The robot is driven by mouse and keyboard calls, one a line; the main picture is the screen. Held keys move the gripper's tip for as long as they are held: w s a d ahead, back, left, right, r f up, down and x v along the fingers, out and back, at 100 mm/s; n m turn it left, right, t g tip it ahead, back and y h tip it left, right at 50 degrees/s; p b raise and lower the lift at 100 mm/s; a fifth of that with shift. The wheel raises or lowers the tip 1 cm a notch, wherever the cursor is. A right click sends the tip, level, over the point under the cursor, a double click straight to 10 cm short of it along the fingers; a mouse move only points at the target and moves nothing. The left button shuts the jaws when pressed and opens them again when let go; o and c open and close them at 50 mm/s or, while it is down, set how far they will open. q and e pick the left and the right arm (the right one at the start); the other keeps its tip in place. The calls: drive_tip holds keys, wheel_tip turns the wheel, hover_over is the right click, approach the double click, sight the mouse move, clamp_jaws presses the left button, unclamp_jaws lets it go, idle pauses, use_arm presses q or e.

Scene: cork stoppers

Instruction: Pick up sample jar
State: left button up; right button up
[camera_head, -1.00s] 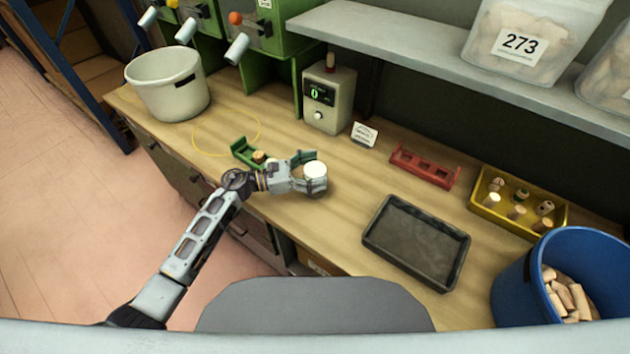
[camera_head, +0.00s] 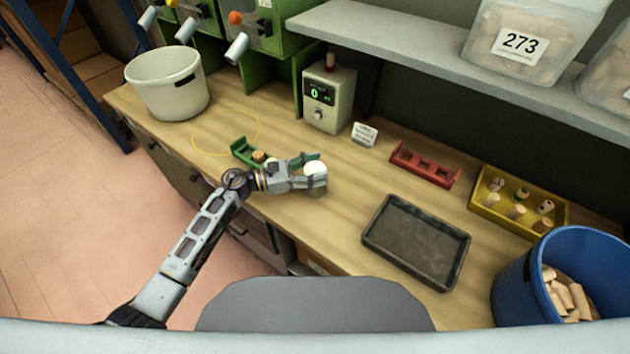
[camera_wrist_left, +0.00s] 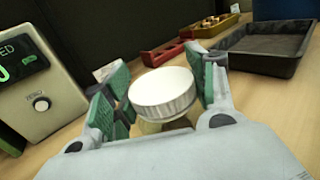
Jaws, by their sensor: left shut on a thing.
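The sample jar (camera_head: 315,168) has a round white lid and a clear body, and stands on the wooden bench left of the black tray. My left gripper (camera_head: 317,172) is around it, with its fingers shut on the sides of the jar. In the left wrist view the jar's white ribbed lid (camera_wrist_left: 162,92) shows between the green-padded fingers (camera_wrist_left: 163,98). Most of the jar's body is hidden below the lid and by the gripper. My right gripper is not in view.
A green rack (camera_head: 241,152) with a cork is beside my left wrist. A grey meter box (camera_head: 325,112) and a small card (camera_head: 364,134) stand behind. A black tray (camera_head: 375,246), red rack (camera_head: 424,168), yellow tray (camera_head: 487,212) and blue bucket (camera_head: 512,291) lie to the right.

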use_arm(q)
drive_tip(key=shift+r, duration=0.1)
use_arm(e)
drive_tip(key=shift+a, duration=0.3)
use_arm(q)
drive_tip(key=shift+r, duration=0.4)
wheel_tip(320, 180, up, 8)
drive_tip(key=shift+f+b, duration=0.15)
drive_tip(key=shift+b, duration=0.2)
drive_tip(key=shift+r, duration=0.7)
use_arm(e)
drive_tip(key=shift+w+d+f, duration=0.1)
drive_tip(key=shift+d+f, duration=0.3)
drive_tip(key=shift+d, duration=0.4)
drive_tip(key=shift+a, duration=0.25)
